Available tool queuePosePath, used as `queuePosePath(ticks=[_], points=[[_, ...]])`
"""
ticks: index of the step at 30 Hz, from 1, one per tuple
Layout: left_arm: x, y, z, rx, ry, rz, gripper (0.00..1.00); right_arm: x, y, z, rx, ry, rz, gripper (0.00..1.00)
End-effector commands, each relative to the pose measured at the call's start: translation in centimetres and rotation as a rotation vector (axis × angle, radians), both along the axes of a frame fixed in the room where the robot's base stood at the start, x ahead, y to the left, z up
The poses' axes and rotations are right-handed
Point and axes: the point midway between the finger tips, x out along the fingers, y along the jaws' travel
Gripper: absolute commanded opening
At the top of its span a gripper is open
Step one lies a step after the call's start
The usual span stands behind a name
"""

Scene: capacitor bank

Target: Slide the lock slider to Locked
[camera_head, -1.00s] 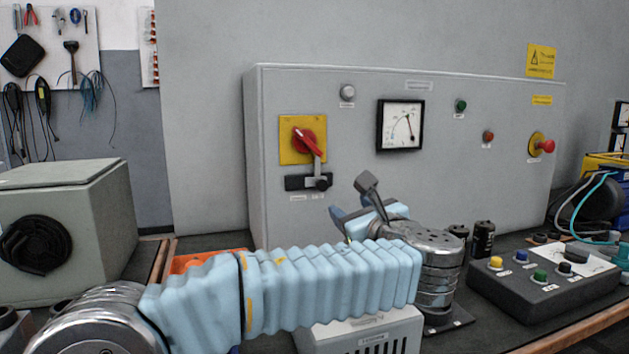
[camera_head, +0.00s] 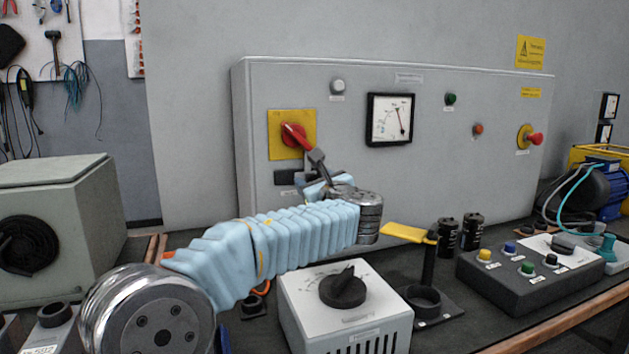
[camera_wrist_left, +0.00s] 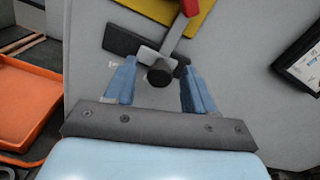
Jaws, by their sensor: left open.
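The lock slider is a dark bar (camera_head: 287,177) on the grey cabinet front, below the red rotary switch (camera_head: 293,134) on its yellow plate. In the left wrist view the dark bar (camera_wrist_left: 122,41) has a grey tab and a round black knob (camera_wrist_left: 159,73) at its right end. In the head view my gripper hides that end. My left gripper (camera_head: 318,186) is open, in front of the slider. In the left wrist view its blue fingers (camera_wrist_left: 160,88) stand on either side of the knob, with nothing visibly clamped. Contact with the knob cannot be told. My right gripper is out of view.
A white box with a black dial (camera_head: 343,290), a stand with a yellow handle (camera_head: 408,233) and a push-button box (camera_head: 525,272) stand on the bench. An orange tray (camera_wrist_left: 30,105) lies at the left in the left wrist view. A gauge (camera_head: 390,119) is on the cabinet.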

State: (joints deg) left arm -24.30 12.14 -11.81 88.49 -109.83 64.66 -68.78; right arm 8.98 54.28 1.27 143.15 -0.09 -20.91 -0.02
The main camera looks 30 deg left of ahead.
Motion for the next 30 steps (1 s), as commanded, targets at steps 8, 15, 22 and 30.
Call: queuePosePath(ticks=[8, 15, 22, 30], points=[[0.0, 0.0, 0.0, 0.0, 0.0, 0.0, 0.45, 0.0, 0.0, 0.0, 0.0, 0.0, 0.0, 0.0], [0.0, 0.0, 0.0, 0.0, 0.0, 0.0, 0.08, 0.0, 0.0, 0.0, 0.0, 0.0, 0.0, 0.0], [0.0, 0.0, 0.0, 0.0, 0.0, 0.0, 0.0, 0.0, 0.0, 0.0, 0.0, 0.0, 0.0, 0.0], [-1.9, 1.6, -0.2, -0.003, -0.002, 0.003, 0.0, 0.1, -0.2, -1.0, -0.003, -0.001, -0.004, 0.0]])
